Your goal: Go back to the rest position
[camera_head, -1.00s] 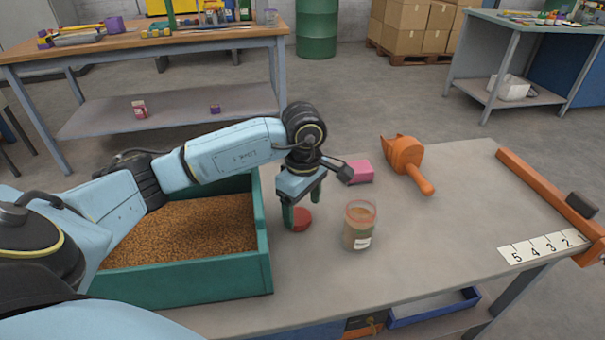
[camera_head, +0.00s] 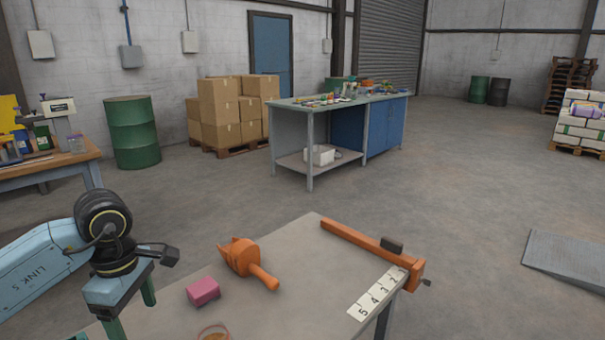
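My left gripper (camera_head: 130,316) is at the lower left, above the left part of the grey table (camera_head: 300,263). Its green fingers are apart, with nothing seen between them; their lower ends run toward the picture's bottom edge. Only the rim of the jar (camera_head: 214,334) shows at the bottom edge. My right gripper is not in view.
An orange bar (camera_head: 370,252) with a numbered strip (camera_head: 377,293) is at the table's right end. A blue-grey workbench (camera_head: 338,130), stacked cartons (camera_head: 228,110) and a green drum (camera_head: 132,131) stand behind. Open floor lies to the right, with a grey ramp-like plate (camera_head: 568,262).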

